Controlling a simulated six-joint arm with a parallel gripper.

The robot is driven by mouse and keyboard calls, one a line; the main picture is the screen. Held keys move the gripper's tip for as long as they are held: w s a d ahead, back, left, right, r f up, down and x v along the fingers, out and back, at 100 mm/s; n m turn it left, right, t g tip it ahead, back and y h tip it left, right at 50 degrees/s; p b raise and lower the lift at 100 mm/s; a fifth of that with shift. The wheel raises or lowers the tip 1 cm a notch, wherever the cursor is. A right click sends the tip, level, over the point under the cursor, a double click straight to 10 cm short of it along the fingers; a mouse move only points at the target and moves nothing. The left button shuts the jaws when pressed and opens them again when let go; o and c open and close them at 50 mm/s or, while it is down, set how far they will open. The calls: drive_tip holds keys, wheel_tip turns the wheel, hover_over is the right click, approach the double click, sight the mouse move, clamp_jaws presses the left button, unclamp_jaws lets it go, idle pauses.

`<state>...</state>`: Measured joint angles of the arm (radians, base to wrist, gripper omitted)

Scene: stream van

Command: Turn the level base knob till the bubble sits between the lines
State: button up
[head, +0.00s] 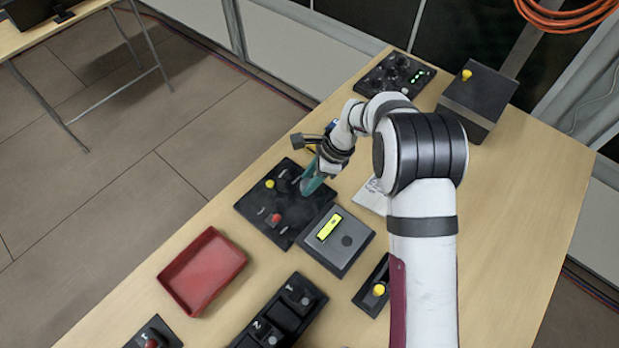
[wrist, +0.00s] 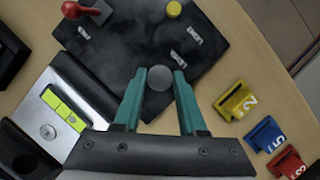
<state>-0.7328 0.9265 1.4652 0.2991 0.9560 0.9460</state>
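A grey box (head: 354,257) carries a yellow-green level window (head: 330,227) and a round dark knob (head: 347,241). In the wrist view the window (wrist: 62,108) is at the left, with dark lines across it; the bubble is too small to make out. A black panel (head: 247,206) beside the box holds a yellow knob (head: 270,184) and a red one (head: 276,217). My gripper (head: 308,188) is over this panel's right part. In the wrist view its teal fingers (wrist: 162,82) stand on either side of a round grey knob (wrist: 159,79). Whether they press on it is unclear.
A red tray (head: 204,272) lies at the table's left edge. Black units stand at the front, and a black box (head: 480,95) with a yellow button stands at the back. Blue, red and yellow numbered blocks (wrist: 264,135) lie near the fingers.

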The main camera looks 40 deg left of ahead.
clamp_jaws()
drive_tip(key=n+h, duration=0.1)
drive_tip(key=n, duration=0.3)
drive_tip(key=shift+w+g, duration=0.1)
drive_tip(key=shift+g, duration=0.3)
drive_tip(key=shift+a+n+g+h, duration=0.15)
drive_tip(key=shift+n+h, duration=0.3)
drive_tip(key=shift+n, duration=0.45)
drive_tip(key=shift+n+g+h, duration=0.15)
drive_tip(key=shift+n+h, duration=0.3)
drive_tip(key=shift+n, duration=0.45)
drive_tip(key=o, duration=0.9)
unclamp_jaws()
drive_tip(key=shift+c, duration=0.2)
